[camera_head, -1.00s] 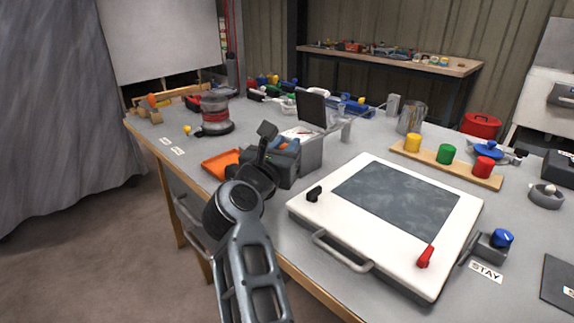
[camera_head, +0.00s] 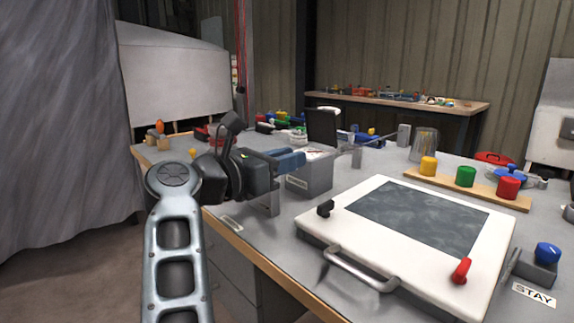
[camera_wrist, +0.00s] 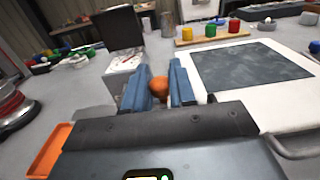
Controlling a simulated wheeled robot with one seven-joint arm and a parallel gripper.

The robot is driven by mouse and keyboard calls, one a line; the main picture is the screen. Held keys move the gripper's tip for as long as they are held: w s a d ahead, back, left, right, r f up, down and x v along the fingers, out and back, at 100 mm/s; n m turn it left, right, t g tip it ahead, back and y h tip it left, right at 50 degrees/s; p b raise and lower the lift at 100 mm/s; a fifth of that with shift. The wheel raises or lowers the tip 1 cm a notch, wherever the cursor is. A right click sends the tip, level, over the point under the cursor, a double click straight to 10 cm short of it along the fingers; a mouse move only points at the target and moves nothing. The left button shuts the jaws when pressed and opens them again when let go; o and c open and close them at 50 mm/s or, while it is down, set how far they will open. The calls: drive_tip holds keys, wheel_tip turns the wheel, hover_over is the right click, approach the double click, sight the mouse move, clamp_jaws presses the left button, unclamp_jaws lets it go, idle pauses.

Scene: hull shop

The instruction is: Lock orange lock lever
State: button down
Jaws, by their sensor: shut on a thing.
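My gripper (camera_head: 290,160) reaches over the bench's left part, its blue fingers pointing at the grey labelled box (camera_head: 312,178). In the wrist view the fingers (camera_wrist: 158,76) are shut on an orange rounded piece (camera_wrist: 158,88). Only its near end shows, so I cannot tell whether it is the lock lever or what it joins. The fingers hide it in the head view. A separate small orange upright piece (camera_head: 160,126) stands on wooden blocks at the bench's far left, well away from my gripper.
A white hatch panel (camera_head: 330,236) with a handle, black knob and red lever (camera_head: 461,270) lies at right. Yellow, green and red knobs stand on a wooden strip (camera_head: 450,186). An orange tray (camera_wrist: 45,152) and a red-and-grey reel (camera_wrist: 12,105) lie at left in the wrist view.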

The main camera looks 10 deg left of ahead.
drive_tip(key=shift+r, duration=0.2)
drive_tip(key=c, duration=1)
unclamp_jaws()
drive_tip(key=shift+f, duration=0.1)
drive_tip(key=shift+c, duration=0.2)
drive_tip(key=shift+a, duration=0.1)
drive_tip(key=v, duration=0.7)
drive_tip(key=shift+s, duration=0.35)
drive_tip(key=shift+a, duration=0.2)
